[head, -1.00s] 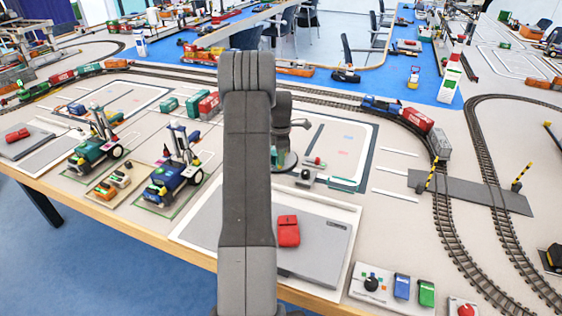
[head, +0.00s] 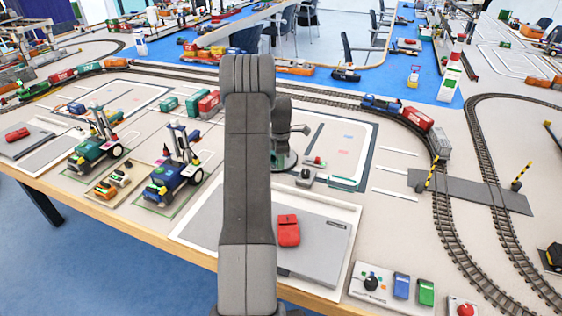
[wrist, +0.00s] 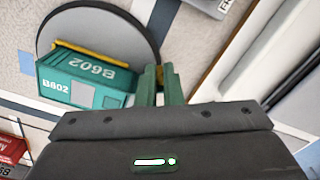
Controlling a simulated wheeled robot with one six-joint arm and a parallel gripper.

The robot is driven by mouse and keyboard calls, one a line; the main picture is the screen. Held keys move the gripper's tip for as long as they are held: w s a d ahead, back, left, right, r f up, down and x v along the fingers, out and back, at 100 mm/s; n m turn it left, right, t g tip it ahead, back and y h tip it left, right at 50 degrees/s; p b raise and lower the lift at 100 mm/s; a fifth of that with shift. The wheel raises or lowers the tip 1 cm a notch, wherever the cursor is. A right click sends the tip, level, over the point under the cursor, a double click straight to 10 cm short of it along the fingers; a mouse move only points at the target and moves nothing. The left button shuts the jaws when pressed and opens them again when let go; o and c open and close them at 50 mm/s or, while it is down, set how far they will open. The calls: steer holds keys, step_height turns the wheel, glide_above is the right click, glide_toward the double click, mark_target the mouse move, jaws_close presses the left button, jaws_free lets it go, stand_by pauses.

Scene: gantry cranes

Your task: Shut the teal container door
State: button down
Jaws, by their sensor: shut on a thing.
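In the wrist view the teal container (wrist: 75,82), marked B602, lies at the left on a grey round disc (wrist: 60,32). In the head view my arm and wrist hide the container, and only part of the disc (head: 287,160) shows.
A grey pad with a red block (head: 289,230) lies near the front edge of the table. Toy vehicles (head: 172,172) stand to the left. Rail tracks (head: 444,225) run at the right, and a control panel (head: 385,288) sits at the front right.

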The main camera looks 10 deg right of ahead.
steer(key=m, duration=0.2)
steer(key=a+m, duration=0.1)
steer(key=m, duration=0.1)
steer(key=m+b, duration=0.1)
steer(key=shift+a+m, duration=0.4)
steer(key=m, duration=0.1)
steer(key=a+m, duration=0.1)
steer(key=m, duration=0.3)
steer(key=shift+w+a+b, duration=0.25)
steer(key=shift+w+b, duration=0.05)
steer(key=shift+w, duration=0.05)
steer(key=m, duration=0.2)
steer(key=w+m, duration=0.1)
steer(key=m, duration=0.1)
steer(key=a+m, duration=0.1)
steer(key=shift+w+m, duration=0.2)
steer(key=shift+m, duration=0.2)
steer(key=m, duration=0.1)
steer(key=w+m, duration=0.1)
steer(key=m, duration=0.3)
steer(key=shift+w, duration=0.3)
steer(key=shift+m, duration=0.3)
